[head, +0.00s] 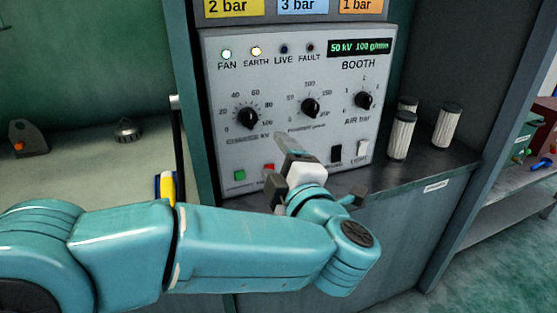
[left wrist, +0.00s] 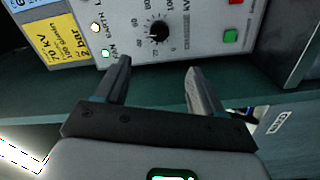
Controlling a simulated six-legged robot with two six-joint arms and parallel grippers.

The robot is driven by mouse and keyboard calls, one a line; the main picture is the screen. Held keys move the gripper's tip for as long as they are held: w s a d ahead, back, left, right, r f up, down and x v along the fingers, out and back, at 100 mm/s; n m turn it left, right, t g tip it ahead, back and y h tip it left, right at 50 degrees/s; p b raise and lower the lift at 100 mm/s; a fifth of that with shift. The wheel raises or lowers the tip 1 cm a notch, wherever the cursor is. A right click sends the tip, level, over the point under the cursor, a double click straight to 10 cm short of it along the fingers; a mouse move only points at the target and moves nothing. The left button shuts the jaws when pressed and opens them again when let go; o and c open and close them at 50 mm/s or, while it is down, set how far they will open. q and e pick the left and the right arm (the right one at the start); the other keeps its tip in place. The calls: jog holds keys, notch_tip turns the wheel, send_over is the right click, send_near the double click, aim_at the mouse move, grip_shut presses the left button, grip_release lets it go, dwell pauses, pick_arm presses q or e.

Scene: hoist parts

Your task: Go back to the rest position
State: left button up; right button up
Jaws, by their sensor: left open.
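My left arm (head: 250,248) reaches in from the left across the head view. My left gripper (head: 282,158) is in front of the lower part of the grey booth control panel (head: 225,100). In the left wrist view, its two fingers stand apart with nothing between them, so the gripper (left wrist: 157,68) is open and empty. The panel also shows beyond the fingers there (left wrist: 195,18). The gripper hides part of the panel's lower row near the red button (head: 268,168). Whether the fingers touch the panel cannot be told. My right gripper is not in view.
Three pleated cylinders (head: 401,136) stand on the dark ledge (head: 432,168) right of the panel. A yellow-handled item (head: 168,187) is left of the panel, close to my arm. A shelf (head: 500,196) with parts is at far right.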

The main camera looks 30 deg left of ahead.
pick_arm(q)
jog(key=w+d+f+m+t+h, duration=0.1)
jog(key=w+d+f+m+h, duration=0.2)
jog(key=f, duration=0.4)
jog(key=w+f+m+t+h, duration=0.1)
jog(key=w+f+m+h, duration=0.2)
jog(key=f+m, duration=0.3)
jog(key=w+d+f+m+t+h, duration=0.1)
jog(key=w+d+f+m+h, duration=0.15)
jog(key=f, duration=0.55)
jog(key=s+d+f+m+g+h, duration=0.1)
jog(key=s+f+m+g+h, duration=0.2)
jog(key=f, duration=0.7)
jog(key=s+d+f+m+g+h, duration=0.1)
jog(key=s+f+m+g+h, duration=0.2)
jog(key=f, duration=0.7)
jog(key=s+d+f+m+g+h, duration=0.15)
jog(key=s+f+g, duration=0.35)
jog(key=s, duration=0.5)
jog(key=s+d+f+m+g+h, duration=0.1)
jog(key=s+d+f+m+g, duration=0.15)
jog(key=s+f, duration=0.6)
notch_tip(320, 180, up, 16)
jog(key=s+p, duration=0.2)
jog(key=p, duration=1.3)
jog(key=shift+s+a+r+m+g+h+p, duration=0.2)
jog(key=shift+s+m+g+h+p, duration=0.1)
jog(key=shift+s+m+g+h, duration=0.1)
